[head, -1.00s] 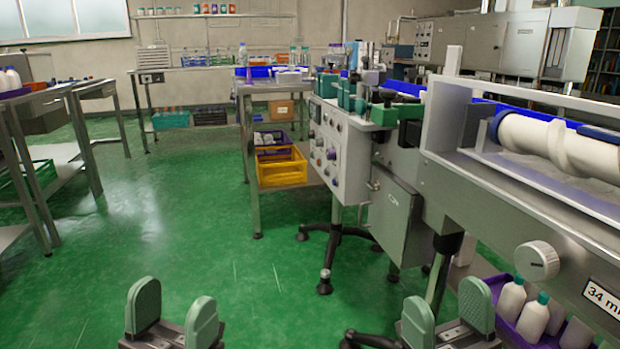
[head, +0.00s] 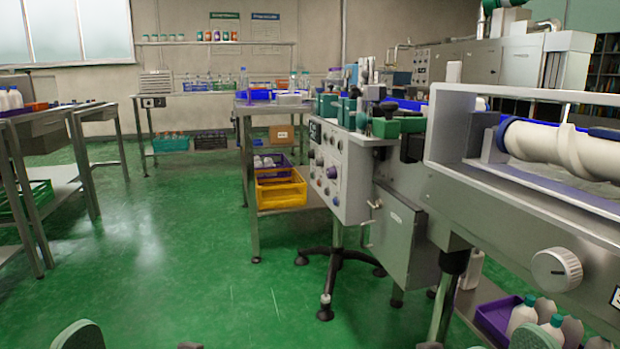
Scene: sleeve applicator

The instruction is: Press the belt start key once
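A grey control panel (head: 328,170) with several knobs and buttons faces left on the front end of the sleeve applicator (head: 480,195). Single keys on it are too small to read, so I cannot tell which one is the belt start key. My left gripper shows only as a green fingertip (head: 78,335) at the bottom left edge. My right gripper shows only as a green fingertip (head: 535,336) at the bottom right edge. Both are well apart from the panel, and most of each gripper is cut off below the frame.
A steel table (head: 247,110) with a yellow crate (head: 281,190) beneath stands behind the panel. A black-footed stand (head: 328,290) is under the panel. Purple bins of bottles (head: 500,318) sit below the machine at right. Steel benches (head: 75,112) line the left. Green floor (head: 170,250) between is clear.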

